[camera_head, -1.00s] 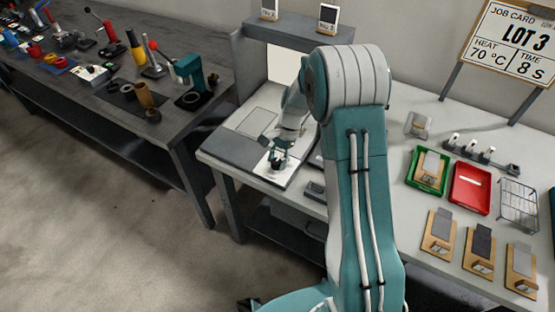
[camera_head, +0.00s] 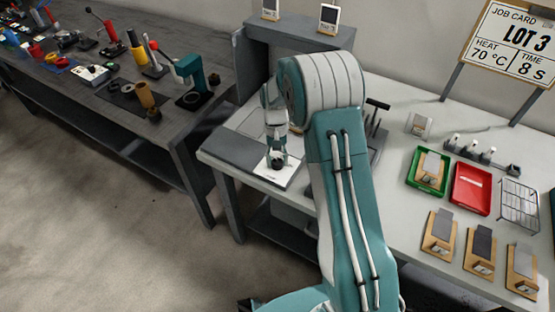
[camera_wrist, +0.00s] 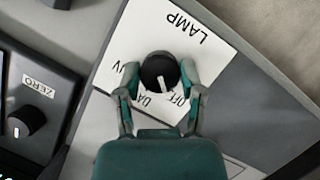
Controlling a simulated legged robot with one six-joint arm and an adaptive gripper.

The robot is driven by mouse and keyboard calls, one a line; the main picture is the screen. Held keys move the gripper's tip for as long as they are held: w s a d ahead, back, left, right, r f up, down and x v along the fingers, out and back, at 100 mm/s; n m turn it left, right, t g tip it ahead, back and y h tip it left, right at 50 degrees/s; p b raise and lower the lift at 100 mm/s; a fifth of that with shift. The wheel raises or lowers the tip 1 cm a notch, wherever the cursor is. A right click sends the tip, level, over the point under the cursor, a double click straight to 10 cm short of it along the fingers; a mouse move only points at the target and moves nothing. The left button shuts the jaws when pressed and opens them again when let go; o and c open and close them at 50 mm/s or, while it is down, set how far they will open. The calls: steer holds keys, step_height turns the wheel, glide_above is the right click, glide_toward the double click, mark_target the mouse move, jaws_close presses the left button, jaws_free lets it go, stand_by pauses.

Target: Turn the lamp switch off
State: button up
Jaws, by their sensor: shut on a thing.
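The lamp switch is a round black knob (camera_wrist: 160,72) on a white plate (camera_wrist: 185,45) marked LAMP, seen upside down in the wrist view. Labels reading UV, DAY and OFF lie around the knob. Its white pointer line points down in the picture, roughly between DAY and OFF; I cannot tell which it meets exactly. My gripper (camera_wrist: 161,76) is shut on the knob, one finger on each side. In the head view my gripper (camera_head: 277,159) is over the white plate (camera_head: 279,178) at the bench's front left corner.
A second black knob (camera_wrist: 25,123) marked ZERO sits to the left in the wrist view. Green (camera_head: 427,170) and red (camera_head: 470,188) trays and a wire rack (camera_head: 518,205) stand right of my arm. A dark bench (camera_head: 120,90) with tools is at the left.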

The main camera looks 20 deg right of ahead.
steer(key=shift+f+n+h, duration=0.1)
steer(key=shift+n+h, duration=0.3)
steer(key=shift+n, duration=0.5)
steer(key=o, duration=1.2)
steer(key=shift+a, duration=0.1)
steer(key=shift+c, duration=0.2)
steer(key=v, duration=1.2)
